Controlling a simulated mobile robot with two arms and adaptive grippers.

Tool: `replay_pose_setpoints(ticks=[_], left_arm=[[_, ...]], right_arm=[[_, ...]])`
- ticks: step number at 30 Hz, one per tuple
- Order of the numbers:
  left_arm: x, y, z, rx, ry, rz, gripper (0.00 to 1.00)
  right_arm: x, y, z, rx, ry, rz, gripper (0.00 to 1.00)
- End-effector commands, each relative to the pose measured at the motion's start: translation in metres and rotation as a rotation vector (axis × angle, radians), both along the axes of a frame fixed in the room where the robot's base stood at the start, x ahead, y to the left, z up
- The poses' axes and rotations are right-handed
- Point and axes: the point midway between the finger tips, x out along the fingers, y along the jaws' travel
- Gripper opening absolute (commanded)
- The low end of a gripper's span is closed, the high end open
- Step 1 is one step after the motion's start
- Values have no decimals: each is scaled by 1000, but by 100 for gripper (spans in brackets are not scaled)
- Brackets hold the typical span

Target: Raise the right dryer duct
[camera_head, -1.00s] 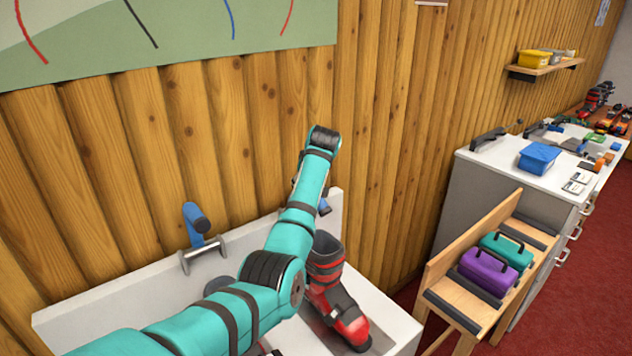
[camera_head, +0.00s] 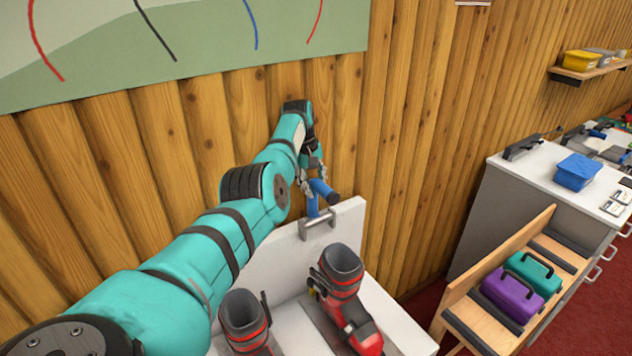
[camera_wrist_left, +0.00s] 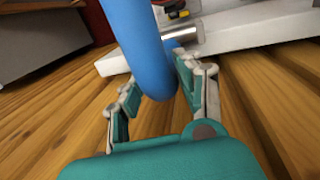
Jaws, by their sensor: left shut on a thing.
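The right dryer duct (camera_head: 318,200) is a blue tube on a grey metal bracket (camera_head: 318,226) at the back edge of the white dryer bench. It has a dark end at its right. My left gripper (camera_head: 316,177) is at the duct's upper part, shut on it. In the left wrist view, the blue duct (camera_wrist_left: 140,45) passes between the two fingers of my left gripper (camera_wrist_left: 155,90). The left duct is not visible; my arm covers that area. My right gripper is not in view.
Two red and black ski boots (camera_head: 340,268) (camera_head: 243,318) stand on the white bench (camera_head: 350,230) below the duct. A log wall (camera_head: 400,130) rises close behind. At right are a wooden rack (camera_head: 480,285) with purple and teal boxes and a grey cabinet (camera_head: 500,215).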

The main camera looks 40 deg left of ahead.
Motion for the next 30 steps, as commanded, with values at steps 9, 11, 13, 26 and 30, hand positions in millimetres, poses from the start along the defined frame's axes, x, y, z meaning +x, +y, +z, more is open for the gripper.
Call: replay_pose_setpoints(ticks=[9, 11, 13, 26, 30], left_arm=[[5, 0, 6, -6, -21, -2, 0], [5, 0, 7, -5, -22, -2, 0], [5, 0, 7, -5, -23, -2, 0], [2, 1, 3, -4, -9, 0, 55], [1, 2, 12, -3, -10, 1, 55]], right_arm=[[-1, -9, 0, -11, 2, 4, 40], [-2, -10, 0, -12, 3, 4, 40], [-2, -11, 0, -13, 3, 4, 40], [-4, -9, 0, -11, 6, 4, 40], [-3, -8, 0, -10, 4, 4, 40]])
